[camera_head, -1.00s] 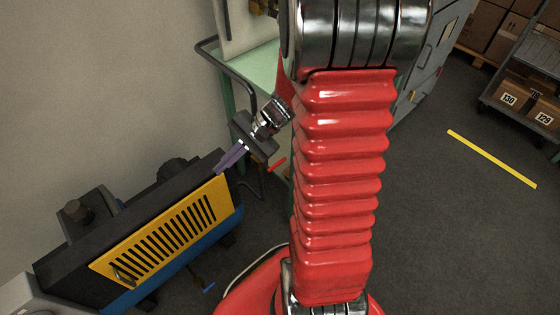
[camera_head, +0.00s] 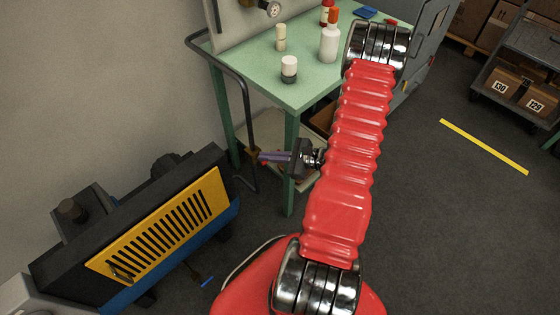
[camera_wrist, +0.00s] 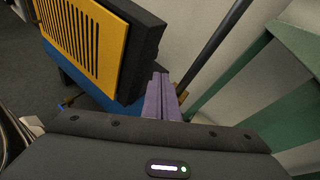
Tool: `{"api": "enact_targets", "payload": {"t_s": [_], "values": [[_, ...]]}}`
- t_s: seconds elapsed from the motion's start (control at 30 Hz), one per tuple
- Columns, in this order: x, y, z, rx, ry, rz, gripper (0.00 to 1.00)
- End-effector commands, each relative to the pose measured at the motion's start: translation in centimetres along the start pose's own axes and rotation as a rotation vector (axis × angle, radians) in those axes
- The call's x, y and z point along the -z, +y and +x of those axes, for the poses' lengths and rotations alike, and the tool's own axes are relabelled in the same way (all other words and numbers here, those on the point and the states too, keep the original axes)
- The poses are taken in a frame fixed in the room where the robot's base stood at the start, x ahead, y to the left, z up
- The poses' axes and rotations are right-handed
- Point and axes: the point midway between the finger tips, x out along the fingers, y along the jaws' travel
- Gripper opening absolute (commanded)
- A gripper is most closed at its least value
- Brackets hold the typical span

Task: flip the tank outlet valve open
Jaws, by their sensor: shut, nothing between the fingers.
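The compressor (camera_head: 125,235) stands at lower left, with a dark housing, a yellow slotted panel and a blue tank (camera_head: 176,262) beneath. A small fitting with a blue lever (camera_head: 208,283) sticks out low in front of the tank. In the wrist view a small part of this fitting (camera_wrist: 67,104) shows below the blue tank. My gripper (camera_head: 262,157) has its purple fingers together and empty, pointing left beside the green bench, up and right of the compressor and apart from the lever. The closed fingers also show in the wrist view (camera_wrist: 160,92).
The green bench (camera_head: 262,78) holds several bottles, with a lower shelf and green legs. A dark bent tube (camera_head: 240,100) runs down its left side. Shelved boxes (camera_head: 520,92) stand at upper right.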

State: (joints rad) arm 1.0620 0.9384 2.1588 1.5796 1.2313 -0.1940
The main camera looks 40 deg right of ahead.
Motion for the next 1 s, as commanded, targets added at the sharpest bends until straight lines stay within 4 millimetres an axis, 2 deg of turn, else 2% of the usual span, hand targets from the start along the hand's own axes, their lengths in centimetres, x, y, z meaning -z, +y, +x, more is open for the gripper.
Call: {"api": "enact_targets", "payload": {"t_s": [0.03,0.3,0.4,0.5,0.67,1.0], "values": [[1.7,-0.1,-0.5,0.041,0.003,0.044,0.00],[10.1,-0.5,-3.0,0.269,0.025,0.253,0.00],[12.9,-0.2,-4.0,0.343,0.036,0.316,0.00],[14.8,0.1,-4.6,0.396,0.044,0.361,0.00],[16.1,0.3,-5.1,0.431,0.050,0.390,0.00],[16.1,0.3,-5.0,0.430,0.050,0.389,0.00]]}}
